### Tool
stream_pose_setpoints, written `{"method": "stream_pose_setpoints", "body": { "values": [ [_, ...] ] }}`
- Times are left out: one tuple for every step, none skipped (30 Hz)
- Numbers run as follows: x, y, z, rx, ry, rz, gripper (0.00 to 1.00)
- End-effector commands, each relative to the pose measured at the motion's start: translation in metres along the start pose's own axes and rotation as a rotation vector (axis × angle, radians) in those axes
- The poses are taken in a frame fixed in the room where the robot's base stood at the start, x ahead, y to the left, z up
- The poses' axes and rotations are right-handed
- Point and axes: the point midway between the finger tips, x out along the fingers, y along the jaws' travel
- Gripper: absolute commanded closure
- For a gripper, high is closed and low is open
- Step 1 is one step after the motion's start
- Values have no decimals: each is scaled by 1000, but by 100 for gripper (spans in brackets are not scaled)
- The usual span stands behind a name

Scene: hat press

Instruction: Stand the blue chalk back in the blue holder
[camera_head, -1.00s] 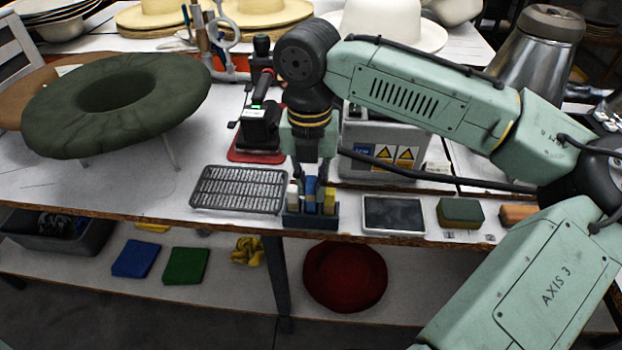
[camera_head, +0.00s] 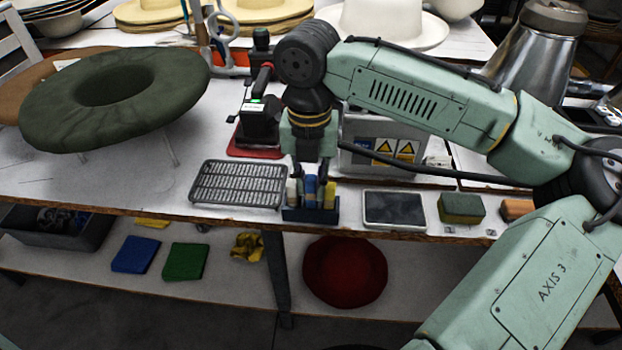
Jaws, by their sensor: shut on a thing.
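The blue holder (camera_head: 311,214) stands near the front edge of the workbench, below my gripper. The blue chalk (camera_head: 311,188) is upright at the middle of the holder, between a white chalk (camera_head: 292,192) on the left and a yellow chalk (camera_head: 330,196) on the right. My gripper (camera_head: 311,178) points straight down over the holder, its fingers shut on the blue chalk. The chalk's lower end is hidden behind the holder's front wall, so I cannot tell how deep it sits.
A wire-mesh tray (camera_head: 238,184) lies just left of the holder and a dark slate (camera_head: 394,209) just right. A green-and-tan sponge block (camera_head: 461,208) is further right. A grey box with warning labels (camera_head: 385,150) stands behind. The bench's front edge is close.

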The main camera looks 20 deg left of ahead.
Motion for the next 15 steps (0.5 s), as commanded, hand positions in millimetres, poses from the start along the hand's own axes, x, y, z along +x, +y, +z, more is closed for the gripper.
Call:
{"method": "stream_pose_setpoints", "body": {
  "values": [
    [0,0,0,0,0,0,83],
    [0,0,0,0,0,0,81],
    [0,0,0,0,0,0,78],
    [0,0,0,0,0,0,76],
    [0,0,0,0,0,0,74],
    [0,0,0,0,0,0,72],
    [0,0,0,0,0,0,70],
    [0,0,0,0,0,0,68],
    [0,0,0,0,0,0,65],
    [0,0,0,0,0,0,63],
    [0,0,0,0,0,0,61],
    [0,0,0,0,0,0,60],
    [0,0,0,0,0,0,60],
    [0,0,0,0,0,0,60],
    [0,0,0,0,0,0,60]
  ]
}}
